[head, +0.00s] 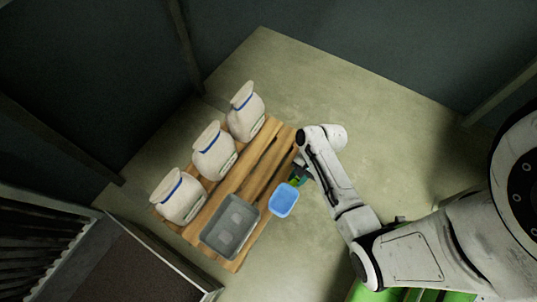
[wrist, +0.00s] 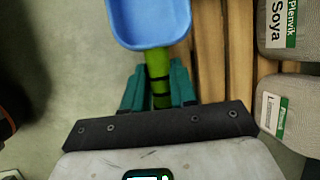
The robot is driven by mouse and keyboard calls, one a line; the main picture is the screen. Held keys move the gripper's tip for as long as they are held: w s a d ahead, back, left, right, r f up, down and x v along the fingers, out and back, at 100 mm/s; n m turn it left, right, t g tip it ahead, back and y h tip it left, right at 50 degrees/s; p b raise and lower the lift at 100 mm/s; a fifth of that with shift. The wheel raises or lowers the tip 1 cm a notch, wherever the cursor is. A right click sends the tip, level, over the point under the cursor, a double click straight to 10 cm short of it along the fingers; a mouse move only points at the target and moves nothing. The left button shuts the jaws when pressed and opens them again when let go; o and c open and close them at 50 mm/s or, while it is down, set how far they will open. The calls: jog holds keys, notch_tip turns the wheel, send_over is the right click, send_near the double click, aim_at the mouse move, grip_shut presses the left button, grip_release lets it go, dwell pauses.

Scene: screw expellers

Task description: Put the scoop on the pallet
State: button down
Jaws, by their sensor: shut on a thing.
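The scoop has a blue pan (head: 283,200) and a green handle. In the wrist view the blue pan (wrist: 150,20) is at the top, with the green handle (wrist: 158,75) running down from it. My gripper (wrist: 158,85) is shut on the green handle, with a teal finger on each side. In the head view my gripper (head: 300,175) is at the right edge of the wooden pallet (head: 262,166). The scoop's pan appears over or just beside the pallet's right edge; I cannot tell its height. Pallet slats (wrist: 208,55) lie to the right in the wrist view.
Three white sacks with blue ties (head: 214,150) stand along the pallet's left side. A grey tray (head: 231,226) sits at its near end. Bare slats lie between the sacks and the scoop. A dark grated machine (head: 70,260) stands at the lower left. The floor beyond is clear.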

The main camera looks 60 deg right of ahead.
jog(key=w+d+f+b, duration=0.1)
jog(key=w+f+b, duration=0.1)
jog(key=w, duration=0.1)
jog(key=w+d+f+b, duration=0.2)
jog(key=w+f+b, duration=0.1)
jog(key=w, duration=0.1)
jog(key=w+d+f+b, duration=0.1)
jog(key=w+f+b, duration=0.2)
jog(key=shift+w+d+f, duration=0.2)
jog(key=shift+d, duration=0.15)
jog(key=shift+w+d+f+b, duration=0.1)
jog(key=shift+w+f+b, duration=0.1)
jog(key=shift+f+b, duration=0.65)
jog(key=shift+w+d+f+b, duration=0.15)
jog(key=shift+f+b, duration=0.5)
jog(key=shift+f, duration=0.4)
jog(key=shift+f, duration=0.15)
jog(key=c, duration=0.9)
grip_release()
jog(key=shift+a, duration=0.1)
